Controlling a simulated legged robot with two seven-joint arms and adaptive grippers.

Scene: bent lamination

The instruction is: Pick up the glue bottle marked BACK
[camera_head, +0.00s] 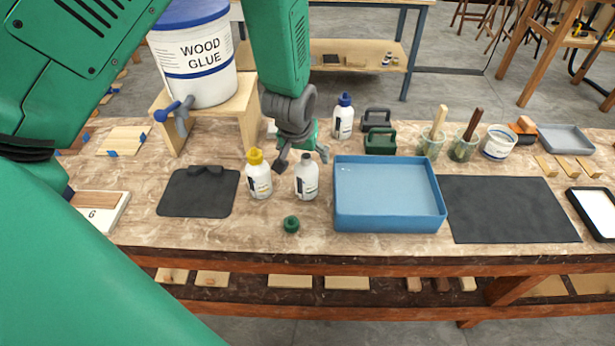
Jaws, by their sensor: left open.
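My right gripper is not in view.
A blue tray (388,225) lies right of the grey-capped bottle, and a dark mat (507,210) beyond it. A small green round piece (291,224) lies in front. A wood glue bucket (195,55) stands on a wooden stand (243,105) at back left. A dark pad (195,195) lies left.

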